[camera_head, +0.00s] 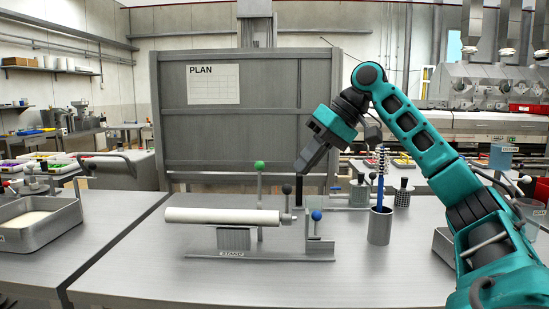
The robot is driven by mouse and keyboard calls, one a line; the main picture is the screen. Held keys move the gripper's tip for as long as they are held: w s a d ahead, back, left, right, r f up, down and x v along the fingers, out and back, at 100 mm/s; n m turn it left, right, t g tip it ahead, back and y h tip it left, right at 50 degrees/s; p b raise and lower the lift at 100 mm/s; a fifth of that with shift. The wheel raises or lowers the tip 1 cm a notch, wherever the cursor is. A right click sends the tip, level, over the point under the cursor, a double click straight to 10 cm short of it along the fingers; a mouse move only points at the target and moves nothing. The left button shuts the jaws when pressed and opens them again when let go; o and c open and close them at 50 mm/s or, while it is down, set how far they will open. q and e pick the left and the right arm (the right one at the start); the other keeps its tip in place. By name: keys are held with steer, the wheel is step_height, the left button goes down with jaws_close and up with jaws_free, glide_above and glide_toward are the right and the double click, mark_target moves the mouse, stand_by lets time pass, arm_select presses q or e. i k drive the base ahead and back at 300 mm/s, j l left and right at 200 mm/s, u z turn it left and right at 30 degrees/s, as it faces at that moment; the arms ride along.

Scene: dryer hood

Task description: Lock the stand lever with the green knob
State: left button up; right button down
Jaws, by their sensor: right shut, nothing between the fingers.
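The stand (232,253) sits on the metal table and bears a long white roller (222,215) lying level. The lever with the green knob (260,166) stands upright behind the roller, its knob well above it. A dark knob (286,189) on a short rod is at the roller's right end. A blue knob (316,215) is on the stand's right end bracket. My right gripper (299,190) is shut and empty, pointing down, just right of the dark knob and apart from the green knob. Whether it touches the dark knob's rod I cannot tell. My left gripper is not in view.
A grey cup (380,226) with a blue-handled brush (381,175) stands right of the stand. Small dark-topped containers (403,193) stand behind it. A metal tray (42,222) is at far left. The table front (220,284) is clear.

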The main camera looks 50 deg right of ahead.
mark_target(259, 166)
steer(key=i+l, duration=0.2)
steer(key=l, duration=0.2)
steer(key=i+l, duration=0.2)
steer(key=l, duration=0.2)
steer(key=i+l, duration=0.25)
steer(key=l, duration=0.15)
